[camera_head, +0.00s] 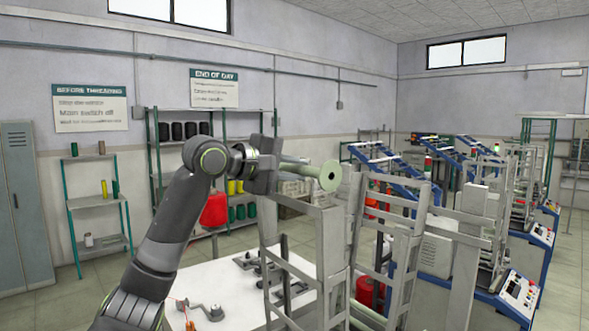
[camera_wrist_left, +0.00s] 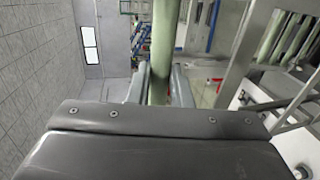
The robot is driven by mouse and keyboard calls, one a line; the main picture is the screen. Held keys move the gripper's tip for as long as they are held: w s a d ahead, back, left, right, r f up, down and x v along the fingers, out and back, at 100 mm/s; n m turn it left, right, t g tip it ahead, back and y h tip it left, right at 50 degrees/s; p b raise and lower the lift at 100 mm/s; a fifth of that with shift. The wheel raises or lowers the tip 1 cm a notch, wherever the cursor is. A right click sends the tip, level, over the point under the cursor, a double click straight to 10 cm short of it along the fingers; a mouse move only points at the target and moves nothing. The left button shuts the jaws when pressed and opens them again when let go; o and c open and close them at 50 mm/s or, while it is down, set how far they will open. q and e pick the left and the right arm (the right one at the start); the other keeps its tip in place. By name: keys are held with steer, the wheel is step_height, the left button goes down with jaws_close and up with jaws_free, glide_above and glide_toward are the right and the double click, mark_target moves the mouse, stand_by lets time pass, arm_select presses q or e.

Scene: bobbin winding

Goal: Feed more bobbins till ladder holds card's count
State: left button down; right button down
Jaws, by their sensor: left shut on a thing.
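My left gripper (camera_head: 275,172) is shut on a pale green bobbin (camera_head: 330,176), held about level, its round flanged end facing right. The bobbin is above the top of the grey upright ladder frame (camera_head: 333,262) and appears apart from it. In the left wrist view the held bobbin (camera_wrist_left: 162,60) runs up between the fingers (camera_wrist_left: 158,85). Several pale green bobbins (camera_wrist_left: 285,38) show at the right of that view, beside grey rails. How many the ladder holds cannot be told. No count card can be made out. My right gripper is out of view.
A white table (camera_head: 215,285) with small dark metal fittings (camera_head: 262,262) lies below my left arm. Blue-framed machines (camera_head: 515,290) stand at right. Shelves with spools (camera_head: 98,200), a grey locker (camera_head: 20,205) and wall signs (camera_head: 214,88) are behind. Open floor lies at left.

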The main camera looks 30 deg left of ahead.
arm_select(q)
steer(key=shift+w, duration=0.2)
stand_by(0.3)
steer(key=shift+f, duration=0.2)
step_height(320, 180, down, 6)
steer(key=b, duration=0.3)
steer(key=shift+w+r, duration=0.1)
steer(key=shift+r, duration=0.1)
steer(key=shift+d, duration=0.1)
step_height(320, 180, down, 6)
steer(key=b, duration=0.3)
steer(key=shift+w, duration=0.15)
